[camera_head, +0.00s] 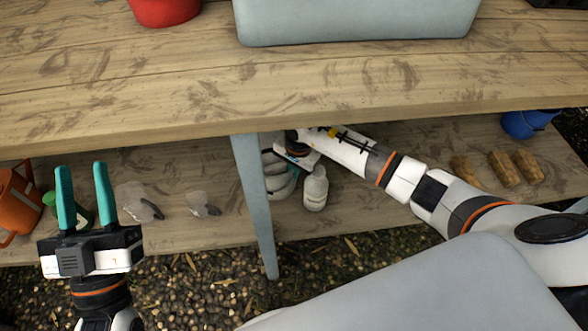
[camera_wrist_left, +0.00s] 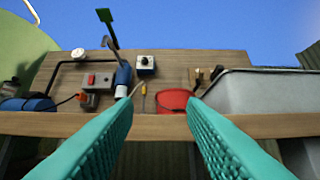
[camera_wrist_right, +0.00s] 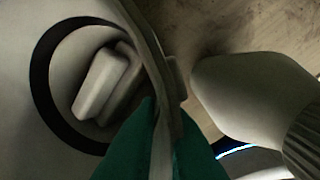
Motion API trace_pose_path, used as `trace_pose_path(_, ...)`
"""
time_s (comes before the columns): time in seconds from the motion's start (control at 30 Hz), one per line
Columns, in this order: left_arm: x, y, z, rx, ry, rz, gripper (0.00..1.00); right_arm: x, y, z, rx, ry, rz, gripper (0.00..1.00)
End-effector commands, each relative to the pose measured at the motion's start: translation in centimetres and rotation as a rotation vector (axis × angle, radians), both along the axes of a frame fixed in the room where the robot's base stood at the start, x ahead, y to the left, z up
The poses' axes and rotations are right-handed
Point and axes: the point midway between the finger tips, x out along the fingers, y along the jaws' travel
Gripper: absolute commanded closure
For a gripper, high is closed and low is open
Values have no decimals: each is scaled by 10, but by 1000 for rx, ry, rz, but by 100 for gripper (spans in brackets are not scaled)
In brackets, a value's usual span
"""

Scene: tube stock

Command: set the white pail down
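The white pail (camera_head: 283,187) is on the lower shelf level in the head view, largely hidden behind the table leg and my right gripper. In the right wrist view, a pale wall with a thin rim (camera_wrist_right: 150,45), apparently the pail's, runs between the teal fingertips of my right gripper (camera_wrist_right: 163,125). The fingers look closed on that rim. Whether the pail's base touches the shelf is hidden. My left gripper (camera_head: 82,172) is open and empty, in front of the table at the left; its spread fingers also show in the left wrist view (camera_wrist_left: 162,105).
A white bottle (camera_head: 315,190) stands close right of the pail. The table leg (camera_head: 254,200) is just left. The tabletop (camera_head: 300,90) overhangs.

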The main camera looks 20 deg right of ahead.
Motion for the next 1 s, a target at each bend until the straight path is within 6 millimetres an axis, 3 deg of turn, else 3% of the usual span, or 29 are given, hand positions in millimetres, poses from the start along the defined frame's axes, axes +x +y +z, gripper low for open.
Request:
trace_pose_path(0.1,0,0,0,1,2,0,62,0,0,0,0,0,0,76)
trace_pose_path(0.47,2,-1,-1,6,22,0,62,0,0,3,0,0,0,76)
trace_pose_path(1.0,30,4,-70,140,508,29,62,-4,-4,65,0,-3,-1,76)
